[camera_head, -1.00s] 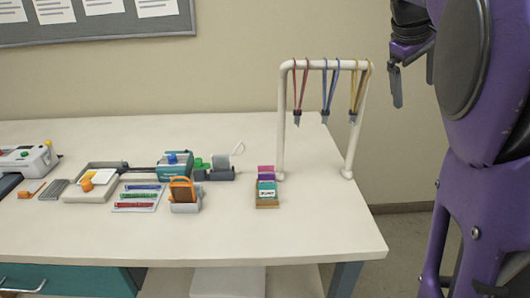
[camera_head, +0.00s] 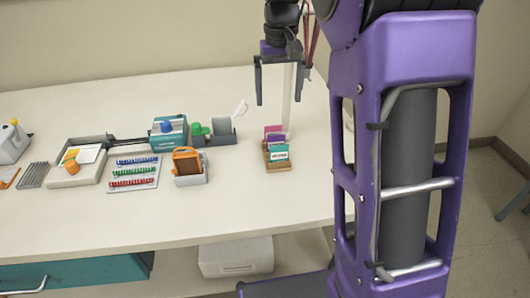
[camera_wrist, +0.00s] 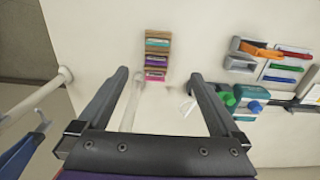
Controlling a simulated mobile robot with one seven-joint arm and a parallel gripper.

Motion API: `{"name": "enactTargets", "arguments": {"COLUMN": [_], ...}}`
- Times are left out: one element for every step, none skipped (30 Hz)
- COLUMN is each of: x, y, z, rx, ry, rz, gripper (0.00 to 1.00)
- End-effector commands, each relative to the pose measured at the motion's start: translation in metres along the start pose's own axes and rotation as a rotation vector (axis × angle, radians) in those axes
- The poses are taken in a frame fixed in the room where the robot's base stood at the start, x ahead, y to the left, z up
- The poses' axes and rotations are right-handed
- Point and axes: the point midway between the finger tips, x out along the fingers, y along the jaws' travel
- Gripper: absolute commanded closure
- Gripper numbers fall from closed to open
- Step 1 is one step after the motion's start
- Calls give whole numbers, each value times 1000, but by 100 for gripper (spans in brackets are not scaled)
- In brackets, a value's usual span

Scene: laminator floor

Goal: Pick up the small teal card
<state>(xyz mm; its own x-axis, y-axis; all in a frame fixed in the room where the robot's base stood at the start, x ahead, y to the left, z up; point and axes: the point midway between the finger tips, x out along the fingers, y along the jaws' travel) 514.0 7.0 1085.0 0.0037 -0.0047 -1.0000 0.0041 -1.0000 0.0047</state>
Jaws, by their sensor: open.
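The small teal card (camera_head: 277,148) stands in a wooden card holder (camera_head: 279,167) on the table, among magenta cards behind it and a white label in front. In the wrist view the holder (camera_wrist: 157,35) lies ahead of the fingers, with teal and magenta strips; which strip is the small teal card I cannot tell for sure. My gripper (camera_head: 281,102) is open and empty, pointing down above and behind the holder. In the wrist view my gripper (camera_wrist: 158,80) shows its two fingers spread wide, with the holder beyond them and apart from them.
A white rack post (camera_head: 288,100) rises right behind the holder, close to my gripper; lanyards (camera_head: 312,35) hang beside it. A grey box with an orange item (camera_head: 188,166) stands left of the holder. The table in front of the holder is clear.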

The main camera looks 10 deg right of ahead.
Motion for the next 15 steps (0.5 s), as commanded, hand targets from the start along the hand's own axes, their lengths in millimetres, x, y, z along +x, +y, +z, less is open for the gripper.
{"name": "enactTargets", "arguments": {"x": [3, 6, 11, 16, 21, 29, 36, 43, 52, 59, 65, 74, 81, 87, 95], "y": [-1, -1, -2, -2, -2, -2, -1, -1, -1, -1, -2, -2, -2, -2, -2], "z": [1, 1, 1, 2, 2, 2, 2, 2, 2, 2, 2, 2, 2, 2, 2], "rx": [5, 6, 7, 7, 6, 6, 6, 6, 5, 5, 5, 4, 4, 4, 4], "ry": [-4, -6, -8, -9, -8, -9, -10, -10, -9, -10, -9, -9, -9, -9, -8], "rz": [-4, -5, -5, -5, -5, -5, -4, -4, -4, -4, -4, -5, -5, -5, -5], "gripper": [0, 0, 0, 0, 0, 0, 0, 0, 0, 0, 0, 0, 0, 0, 0]}}
